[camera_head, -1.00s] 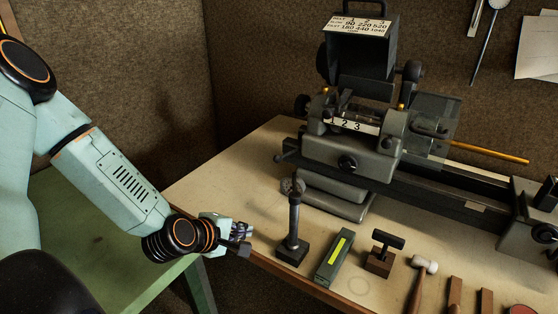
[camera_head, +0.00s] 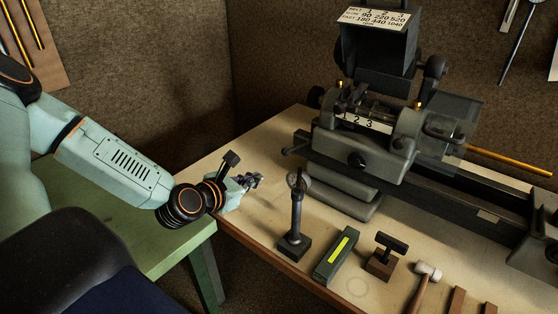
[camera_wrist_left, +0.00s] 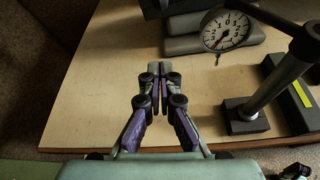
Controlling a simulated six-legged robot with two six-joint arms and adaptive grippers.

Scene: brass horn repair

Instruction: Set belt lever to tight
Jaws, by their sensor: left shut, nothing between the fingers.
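The small grey lathe (camera_head: 360,145) stands on the bench, with a speed chart on its raised dark cover and a strip numbered 1 2 3. A short lever (camera_head: 295,150) sticks out from its left end; I cannot tell whether this is the belt lever or how it is set. My left gripper (camera_head: 257,180) is shut and empty over the bench's left edge, left of the lathe and apart from it. In the left wrist view its fingertips (camera_wrist_left: 161,72) are together over bare bench. My right gripper is not in view.
A dial gauge on a stand (camera_head: 296,215) rises right of my left gripper; its dial (camera_wrist_left: 228,29) shows in the wrist view. A green box with a yellow stripe (camera_head: 337,255), a T-handled block (camera_head: 385,255) and a hammer (camera_head: 426,280) lie along the front. Bench left of the lathe is clear.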

